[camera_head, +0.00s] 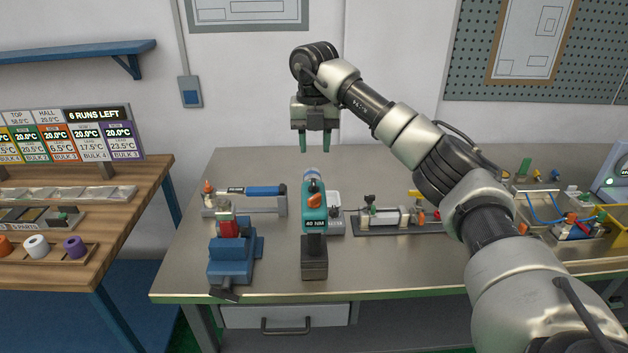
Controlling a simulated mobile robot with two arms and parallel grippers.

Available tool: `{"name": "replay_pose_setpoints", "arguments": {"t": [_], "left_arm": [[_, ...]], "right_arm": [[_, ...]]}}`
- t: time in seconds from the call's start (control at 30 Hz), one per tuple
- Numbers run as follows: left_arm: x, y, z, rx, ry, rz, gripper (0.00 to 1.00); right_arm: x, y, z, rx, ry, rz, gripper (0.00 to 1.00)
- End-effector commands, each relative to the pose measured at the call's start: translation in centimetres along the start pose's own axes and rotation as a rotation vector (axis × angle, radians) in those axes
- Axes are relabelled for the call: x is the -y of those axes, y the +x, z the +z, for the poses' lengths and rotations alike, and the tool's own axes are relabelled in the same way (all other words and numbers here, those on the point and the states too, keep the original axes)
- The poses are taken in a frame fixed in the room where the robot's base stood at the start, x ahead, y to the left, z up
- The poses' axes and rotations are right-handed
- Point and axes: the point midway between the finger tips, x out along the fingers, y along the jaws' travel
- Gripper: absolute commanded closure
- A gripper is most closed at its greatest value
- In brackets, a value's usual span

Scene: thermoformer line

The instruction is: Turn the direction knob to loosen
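A teal power tool (314,222) marked 40 NM stands upright on a dark block-shaped base (314,262) in the middle of the metal workbench. An orange knob (314,200), apparently the direction knob, sits on the tool's upper front and looks tilted. Which setting it points to cannot be read. My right gripper (315,143) hangs pointing down above the tool, with its two green fingertips apart and nothing between them. It is clear of the knob and the tool. My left gripper is not in view.
A blue vise (231,260) and a blue-handled tool on a stand (252,190) are left of the teal tool. A cylinder fixture (392,220) and a yellow tray of wired parts (560,222) are right. The workbench (180,278) has bare metal along its front.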

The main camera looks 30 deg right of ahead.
Motion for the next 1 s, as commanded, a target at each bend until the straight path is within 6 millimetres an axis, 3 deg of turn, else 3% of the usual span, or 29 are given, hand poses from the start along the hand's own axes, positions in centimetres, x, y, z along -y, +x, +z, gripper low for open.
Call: {"name": "replay_pose_setpoints", "arguments": {"t": [0.5, 0.7, 0.93, 1.0], "left_arm": [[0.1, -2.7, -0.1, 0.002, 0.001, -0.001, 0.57], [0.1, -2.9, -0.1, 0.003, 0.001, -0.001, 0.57], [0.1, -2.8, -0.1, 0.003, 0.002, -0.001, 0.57], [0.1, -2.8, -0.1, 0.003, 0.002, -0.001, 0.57]], "right_arm": [[-0.1, 8.7, -0.1, -0.004, -0.005, 0.002, 0.62], [-0.2, 10.0, -0.1, -0.003, -0.006, 0.004, 0.62], [-0.2, 10.1, -0.1, -0.002, -0.006, 0.004, 0.62], [-0.2, 10.1, -0.1, -0.002, -0.006, 0.004, 0.69]]}}
